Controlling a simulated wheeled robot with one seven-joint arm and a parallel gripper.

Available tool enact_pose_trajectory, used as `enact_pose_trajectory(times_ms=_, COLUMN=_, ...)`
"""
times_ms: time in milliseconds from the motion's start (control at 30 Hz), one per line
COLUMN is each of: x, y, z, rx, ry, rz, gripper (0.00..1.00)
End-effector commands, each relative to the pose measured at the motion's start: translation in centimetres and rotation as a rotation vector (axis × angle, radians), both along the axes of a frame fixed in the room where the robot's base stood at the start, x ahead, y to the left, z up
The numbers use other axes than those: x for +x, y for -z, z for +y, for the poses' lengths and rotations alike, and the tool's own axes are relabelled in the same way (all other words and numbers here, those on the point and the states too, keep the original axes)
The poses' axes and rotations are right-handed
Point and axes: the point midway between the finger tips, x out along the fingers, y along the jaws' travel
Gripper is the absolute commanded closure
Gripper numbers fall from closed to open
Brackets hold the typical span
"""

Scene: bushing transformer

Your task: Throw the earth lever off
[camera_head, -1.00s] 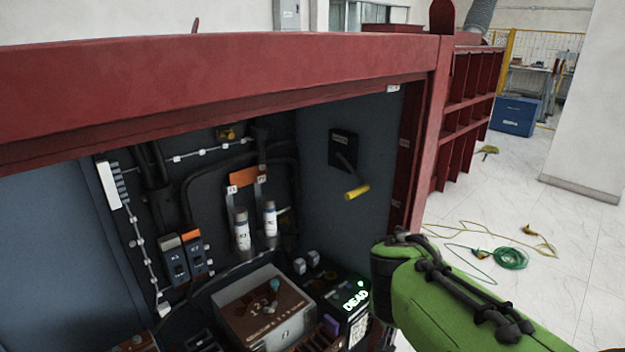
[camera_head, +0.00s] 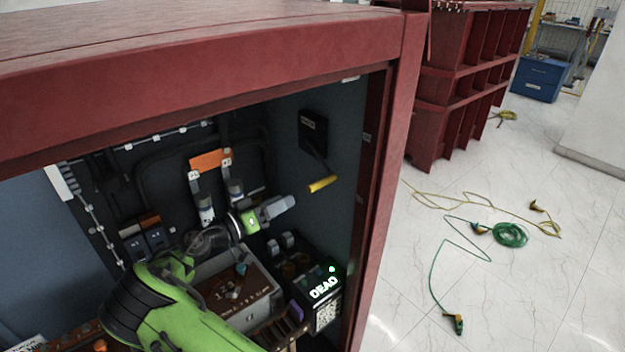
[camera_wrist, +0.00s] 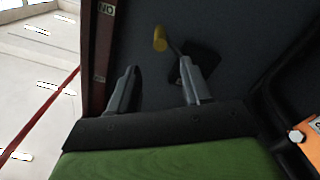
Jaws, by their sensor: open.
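The earth lever (camera_head: 322,184) has a yellow grip on a dark arm that hangs down from a black plate (camera_head: 313,135) on the cabinet's right inner wall. In the wrist view the yellow grip (camera_wrist: 160,40) shows beyond the fingers, between them, with the black plate (camera_wrist: 200,62) partly behind the right finger. My gripper (camera_head: 292,203) is inside the cabinet, pointing right, a little left of and below the yellow grip in the head view. In the wrist view my gripper (camera_wrist: 158,80) is open and empty, apart from the lever.
The red cabinet frame (camera_head: 385,170) borders the opening on the right. Below my gripper are a grey box (camera_head: 272,295) and a black unit with a lit "DEAD" sign (camera_head: 324,288). Fuse-like cylinders (camera_head: 205,208) stand behind. Cables (camera_head: 510,235) lie on the floor outside.

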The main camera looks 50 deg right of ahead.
Motion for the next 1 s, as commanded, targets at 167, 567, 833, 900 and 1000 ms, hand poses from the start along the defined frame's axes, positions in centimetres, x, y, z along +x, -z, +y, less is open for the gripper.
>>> enact_pose_trajectory(times_ms=167, x=-0.7, y=-0.2, z=-4.8, rx=0.001, ry=0.006, rz=0.002, gripper=0.52)
enact_pose_trajectory(times_ms=567, x=-1.5, y=-0.1, z=-12.5, rx=0.003, ry=0.003, rz=0.002, gripper=0.52)
enact_pose_trajectory(times_ms=833, x=-1.5, y=0.0, z=-12.9, rx=0.003, ry=0.001, rz=0.002, gripper=0.52)
enact_pose_trajectory(times_ms=900, x=-1.5, y=0.0, z=-12.9, rx=0.004, ry=0.001, rz=0.002, gripper=0.58)
enact_pose_trajectory(times_ms=1000, x=-1.5, y=0.0, z=-12.9, rx=0.004, ry=0.001, rz=0.002, gripper=0.73)
